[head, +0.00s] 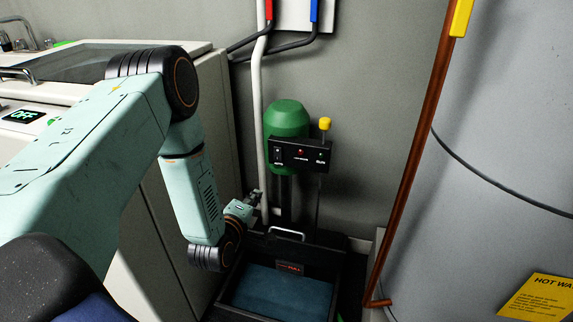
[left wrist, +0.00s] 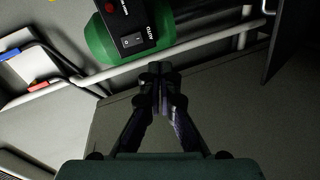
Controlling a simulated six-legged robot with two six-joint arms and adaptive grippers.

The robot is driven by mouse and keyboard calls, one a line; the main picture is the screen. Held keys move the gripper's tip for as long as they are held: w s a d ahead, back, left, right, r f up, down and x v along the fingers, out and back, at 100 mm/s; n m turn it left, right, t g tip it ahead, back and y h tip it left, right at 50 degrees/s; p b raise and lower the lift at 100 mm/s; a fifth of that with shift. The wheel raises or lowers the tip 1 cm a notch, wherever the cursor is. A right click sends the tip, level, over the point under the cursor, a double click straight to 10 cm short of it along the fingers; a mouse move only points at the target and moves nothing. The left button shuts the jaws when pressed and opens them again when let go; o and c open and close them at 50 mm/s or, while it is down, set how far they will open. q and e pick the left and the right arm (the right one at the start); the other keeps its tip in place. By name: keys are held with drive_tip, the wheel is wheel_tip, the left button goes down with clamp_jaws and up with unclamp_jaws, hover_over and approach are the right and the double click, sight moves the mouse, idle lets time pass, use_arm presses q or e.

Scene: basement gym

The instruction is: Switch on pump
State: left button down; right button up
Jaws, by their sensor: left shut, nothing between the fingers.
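The pump has a green motor (head: 287,118) against the back wall, with a black control box (head: 300,155) on its front. A rocker switch (head: 278,155) marked AUTO is at the box's left end, with a red light and a RUN label to its right. My left gripper (head: 255,197) is below and left of the box, apart from it. In the left wrist view the fingers (left wrist: 160,72) are shut and empty, and the rocker switch (left wrist: 132,40) shows beyond the tips. The green motor (left wrist: 98,42) is partly behind the box. My right gripper is not in view.
A black open-topped sump box (head: 285,232) with a handle and dark water stands below the pump. A white pipe (head: 257,110) rises left of the motor. A yellow knob (head: 325,124) stands above the box. A copper pipe (head: 412,165) and grey tank (head: 500,150) are at right.

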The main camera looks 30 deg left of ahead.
sight(278, 159)
use_arm(q)
drive_tip(key=r+n, duration=0.1)
drive_tip(key=w+r+n+t, duration=0.1)
drive_tip(key=shift+r+n, duration=0.15)
drive_tip(key=shift+n, duration=0.25)
drive_tip(key=shift+d+r, duration=0.1)
drive_tip(key=b+x, duration=0.5)
drive_tip(key=x, duration=0.7)
drive_tip(key=shift+w, duration=0.4)
drive_tip(key=shift+w+a, duration=0.25)
drive_tip(key=shift+w, duration=0.35)
drive_tip(key=shift+s, duration=0.1)
